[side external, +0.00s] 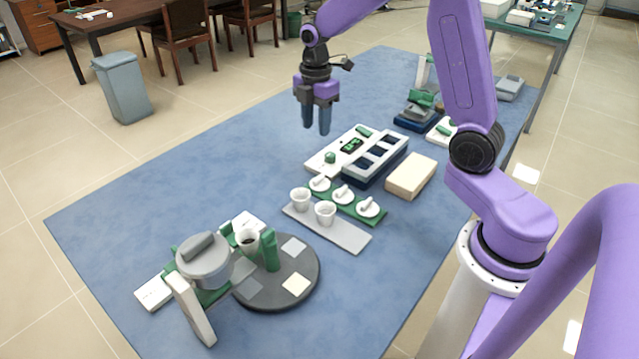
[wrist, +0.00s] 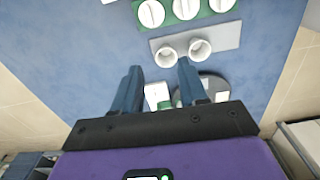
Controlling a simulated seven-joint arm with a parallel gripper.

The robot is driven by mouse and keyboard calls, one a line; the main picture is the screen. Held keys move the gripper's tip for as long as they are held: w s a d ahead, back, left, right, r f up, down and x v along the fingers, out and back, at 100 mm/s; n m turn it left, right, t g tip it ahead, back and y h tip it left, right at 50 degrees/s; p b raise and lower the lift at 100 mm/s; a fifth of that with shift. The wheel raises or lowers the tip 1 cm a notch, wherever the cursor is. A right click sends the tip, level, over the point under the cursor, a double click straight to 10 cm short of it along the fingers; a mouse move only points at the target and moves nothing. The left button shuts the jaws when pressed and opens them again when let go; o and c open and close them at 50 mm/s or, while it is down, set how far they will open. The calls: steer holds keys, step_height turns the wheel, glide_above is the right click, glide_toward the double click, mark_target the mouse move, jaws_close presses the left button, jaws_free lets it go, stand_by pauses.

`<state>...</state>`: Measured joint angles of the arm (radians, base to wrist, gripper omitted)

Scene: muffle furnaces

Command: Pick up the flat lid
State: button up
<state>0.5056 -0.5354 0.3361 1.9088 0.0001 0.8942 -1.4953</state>
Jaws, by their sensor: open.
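Three round white lids, each with a bar-like grip on top, sit in a row on a green holder (side external: 376,217): a left lid (side external: 319,184), a middle lid (side external: 343,193) and a right lid (side external: 367,207). They show again at the top of the wrist view, as a left lid (wrist: 151,13), a middle lid (wrist: 186,8) and a right lid (wrist: 221,4). I cannot tell which is the flat one. My gripper (side external: 317,131) is open and empty, pointing down, high above the blue mat and apart from the lids. Its fingers (wrist: 159,67) also show in the wrist view.
Two white crucibles (side external: 300,198) (side external: 325,213) stand on a grey plate (side external: 352,238) beside the lids. A white device (side external: 322,160), a dark-slotted rack (side external: 378,160) and a beige block (side external: 411,177) are behind. A round turntable (side external: 312,268) is in front. The mat's left side is clear.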

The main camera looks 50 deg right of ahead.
steer(key=w+d, duration=0.2)
steer(key=d, duration=0.1)
glide_above(319, 177)
steer(key=shift+n, duration=0.3)
step_height(319, 177, down, 13)
steer(key=shift+d, duration=0.15)
steer(key=shift+a+f, duration=0.2)
steer(key=shift+f, duration=2.5)
jaws_close()
